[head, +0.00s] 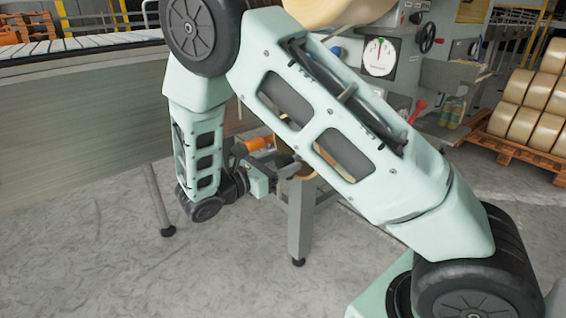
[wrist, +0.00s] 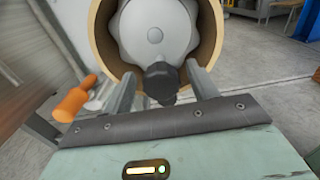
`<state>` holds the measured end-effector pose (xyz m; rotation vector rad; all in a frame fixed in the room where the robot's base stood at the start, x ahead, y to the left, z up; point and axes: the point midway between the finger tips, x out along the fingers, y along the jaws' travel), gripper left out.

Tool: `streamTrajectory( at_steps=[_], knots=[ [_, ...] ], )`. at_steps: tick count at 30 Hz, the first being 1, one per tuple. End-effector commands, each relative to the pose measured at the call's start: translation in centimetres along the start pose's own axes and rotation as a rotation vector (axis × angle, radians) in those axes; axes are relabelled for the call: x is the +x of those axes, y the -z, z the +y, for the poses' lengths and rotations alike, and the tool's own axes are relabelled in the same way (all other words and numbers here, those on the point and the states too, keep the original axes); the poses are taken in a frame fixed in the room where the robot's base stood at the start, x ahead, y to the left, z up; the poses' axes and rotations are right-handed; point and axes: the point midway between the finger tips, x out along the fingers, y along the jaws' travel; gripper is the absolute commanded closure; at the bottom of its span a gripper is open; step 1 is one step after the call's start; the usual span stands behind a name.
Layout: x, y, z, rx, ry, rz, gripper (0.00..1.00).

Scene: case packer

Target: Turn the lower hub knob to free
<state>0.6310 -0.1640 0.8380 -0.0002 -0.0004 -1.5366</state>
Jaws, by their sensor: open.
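The lower hub knob (wrist: 161,82) is a dark lobed knob low on the face of a grey round hub (wrist: 153,32), seen in the wrist view. The hub sits inside a tan ring (wrist: 97,35). My gripper (wrist: 163,77) is open, with one finger on each side of the knob. A gap seems to show on both sides; whether either finger touches it I cannot tell. In the head view my gripper (head: 284,167) is small and low beside the machine, and the knob is hidden there. I cannot read the knob's setting.
An orange handle (wrist: 75,98) juts out left of my gripper; it also shows in the head view (head: 258,143). A machine leg (head: 299,222) stands close by. A dial (head: 380,56) and a red lever (head: 416,108) are higher right. The floor in front is clear.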

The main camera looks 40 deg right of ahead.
Motion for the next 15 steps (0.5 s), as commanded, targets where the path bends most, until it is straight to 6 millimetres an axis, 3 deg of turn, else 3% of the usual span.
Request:
streamTrajectory(
  at_steps=[12, 13, 15],
  knots=[
    [0.98, -0.02, -0.02, 0.000, -0.001, 0.000, 0.41],
    [0.98, -0.02, -0.02, 0.000, 0.000, 0.000, 0.44],
    [0.97, -0.02, -0.02, 0.000, 0.000, 0.000, 0.64]
  ],
)
